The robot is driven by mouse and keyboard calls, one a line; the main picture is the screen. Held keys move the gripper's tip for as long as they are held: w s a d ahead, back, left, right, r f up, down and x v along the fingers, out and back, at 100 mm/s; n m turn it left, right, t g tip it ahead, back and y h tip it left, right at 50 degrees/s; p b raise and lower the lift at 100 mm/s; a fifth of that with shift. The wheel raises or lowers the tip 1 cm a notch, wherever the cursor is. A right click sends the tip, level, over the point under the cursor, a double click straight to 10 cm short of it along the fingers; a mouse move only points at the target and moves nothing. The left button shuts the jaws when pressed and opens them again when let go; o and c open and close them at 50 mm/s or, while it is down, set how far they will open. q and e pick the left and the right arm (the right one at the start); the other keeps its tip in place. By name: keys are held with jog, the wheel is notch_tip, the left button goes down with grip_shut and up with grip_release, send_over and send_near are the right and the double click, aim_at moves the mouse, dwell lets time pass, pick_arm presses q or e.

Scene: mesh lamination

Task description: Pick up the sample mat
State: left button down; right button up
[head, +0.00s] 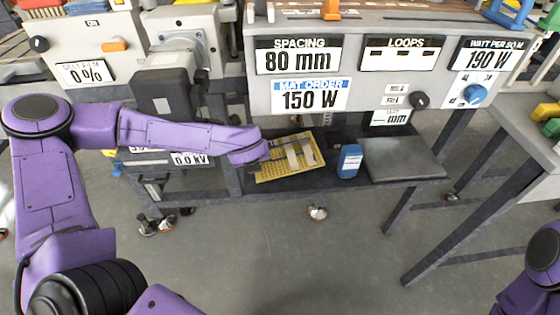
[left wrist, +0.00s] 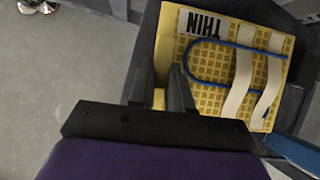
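The sample mat is a yellow gridded sheet (head: 275,170) on the dark low shelf below the main console. In the left wrist view the mat (left wrist: 215,75) carries a "THIN" label, a blue looped wire and two pale strips. My left gripper (left wrist: 162,68) is at the mat's near left edge. Its two dark fingers stand apart, with a bit of yellow showing between them. Whether they touch the mat is unclear. In the head view the wrist hides most of this gripper. My right gripper is out of view; only part of that arm shows at the lower right.
On the same shelf (head: 330,187), a blue device (head: 349,161) stands right of the mat, and a grey flat slab (head: 402,159) lies further right. The console (head: 220,60) with "SPACING", "LOOPS" and "MAT ORDER" panels overhangs the shelf. Open floor (head: 300,260) lies in front.

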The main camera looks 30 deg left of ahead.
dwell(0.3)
pick_arm(q)
notch_tip(320, 180, up, 4)
jog(key=p, duration=0.3)
jog(key=shift+f, duration=0.2)
jog(key=s+d+p, duration=0.4)
jog(key=s+p, duration=0.2)
jog(key=s, duration=0.2)
jog(key=s+d+p, duration=0.4)
jog(key=s+p, duration=0.2)
jog(key=s, duration=0.2)
jog(key=shift+s, duration=0.15)
jog(key=shift+f, duration=0.15)
